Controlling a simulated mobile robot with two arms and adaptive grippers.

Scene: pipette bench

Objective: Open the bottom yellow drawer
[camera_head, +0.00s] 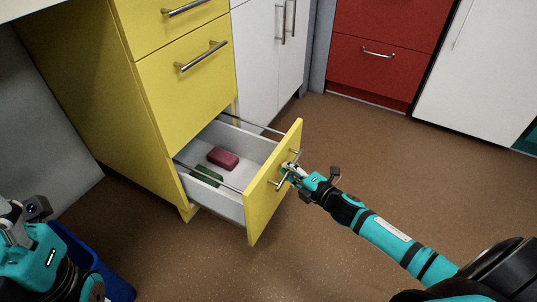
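The bottom yellow drawer (265,195) is pulled well out of the yellow cabinet (100,90), and its white inside shows. A metal bar handle (276,185) is on its front panel. My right gripper (290,172) is at the middle of this handle and appears shut on it; its fingertips are small in the picture. A dark red block (223,158) and a green item (206,176) lie in the drawer. My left gripper (14,220) is at the lower left edge, away from the drawer, and partly cut off, so its finger state is unclear.
Yellow drawers with bar handles (203,56) are above the open one and look shut. A blue bin (90,262) stands at the lower left. White cabinets (262,60) and a red drawer unit (375,65) stand behind. The brown floor (390,150) at the right is clear.

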